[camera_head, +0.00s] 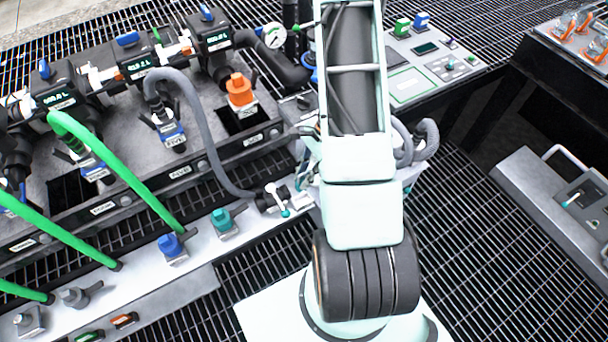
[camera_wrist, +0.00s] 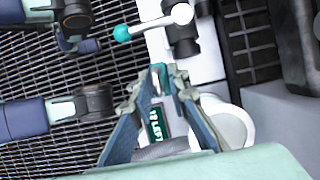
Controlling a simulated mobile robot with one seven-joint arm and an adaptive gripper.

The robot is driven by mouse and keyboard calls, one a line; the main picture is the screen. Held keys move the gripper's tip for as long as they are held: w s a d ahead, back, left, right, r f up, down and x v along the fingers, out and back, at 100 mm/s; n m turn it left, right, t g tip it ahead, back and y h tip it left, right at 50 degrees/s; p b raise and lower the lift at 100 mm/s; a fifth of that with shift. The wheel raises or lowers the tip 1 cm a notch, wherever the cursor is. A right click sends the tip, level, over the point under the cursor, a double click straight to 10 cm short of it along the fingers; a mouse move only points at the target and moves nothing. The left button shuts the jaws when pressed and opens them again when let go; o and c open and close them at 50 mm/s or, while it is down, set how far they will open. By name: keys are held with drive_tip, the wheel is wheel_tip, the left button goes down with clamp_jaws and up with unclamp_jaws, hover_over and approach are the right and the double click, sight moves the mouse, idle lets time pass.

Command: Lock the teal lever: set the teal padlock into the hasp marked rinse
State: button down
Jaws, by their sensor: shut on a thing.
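The teal lever (camera_head: 278,200) is a white handle with a teal ball end on the pale rail. It also shows in the wrist view (camera_wrist: 122,33), above and left of my fingertips. My gripper (camera_wrist: 161,78) points at the white plate just below the lever's valve. It is shut on a small teal piece (camera_wrist: 165,76), which looks like the teal padlock, mostly hidden by the fingers. In the head view my arm hides most of the gripper. I cannot make out a hasp marked rinse in either view.
A dark green lettered plate (camera_wrist: 157,123) shows between my fingers. A teal block (camera_head: 222,222) and a blue block (camera_head: 171,246) stand on the rail to the left. A grey hose (camera_head: 190,100) curves down close to the lever. Green hoses (camera_head: 125,180) cross further left.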

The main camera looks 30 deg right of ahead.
drive_tip(key=shift+f+b, duration=3.7)
drive_tip(key=shift+f, duration=0.95)
drive_tip(key=c, duration=1.8)
unclamp_jaws()
drive_tip(key=shift+o, duration=0.2)
drive_tip(key=v, duration=1.2)
